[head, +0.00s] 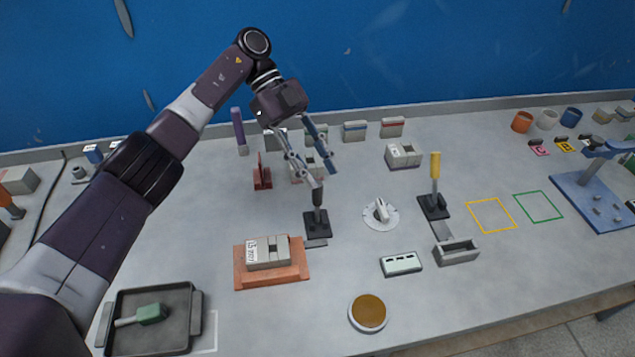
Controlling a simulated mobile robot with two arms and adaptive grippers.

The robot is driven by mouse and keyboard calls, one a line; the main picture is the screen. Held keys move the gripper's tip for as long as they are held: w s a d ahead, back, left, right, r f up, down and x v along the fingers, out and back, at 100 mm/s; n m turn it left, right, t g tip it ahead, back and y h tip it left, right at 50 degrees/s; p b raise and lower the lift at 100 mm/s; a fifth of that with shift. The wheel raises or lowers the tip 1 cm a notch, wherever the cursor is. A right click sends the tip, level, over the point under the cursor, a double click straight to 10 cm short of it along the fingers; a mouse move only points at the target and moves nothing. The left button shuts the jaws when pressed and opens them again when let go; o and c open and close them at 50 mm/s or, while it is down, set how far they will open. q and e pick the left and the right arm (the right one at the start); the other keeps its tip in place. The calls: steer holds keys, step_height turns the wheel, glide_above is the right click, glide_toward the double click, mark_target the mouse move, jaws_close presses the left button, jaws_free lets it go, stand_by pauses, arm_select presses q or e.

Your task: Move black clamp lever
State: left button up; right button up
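The black clamp lever (317,198) stands upright on a dark square base (316,223) near the middle of the table. My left gripper (326,178) comes down from the upper left, with its two fingers apart. Its fingertips are just above and beside the top of the black lever. One fingertip overlaps the lever's top in the picture, so I cannot tell whether they touch. Nothing shows held between the fingers. My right gripper is not in view.
A yellow-handled clamp (435,168) stands to the right, past a white round dial (381,213). In front of the black lever lies an orange block with a grey mould (272,271). A dark tray (181,340) holds a green brush. Yellow and green outlined squares are empty.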

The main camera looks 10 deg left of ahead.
arm_select(q)
steer(key=shift+r, duration=1.75)
steer(key=shift+c, duration=0.4)
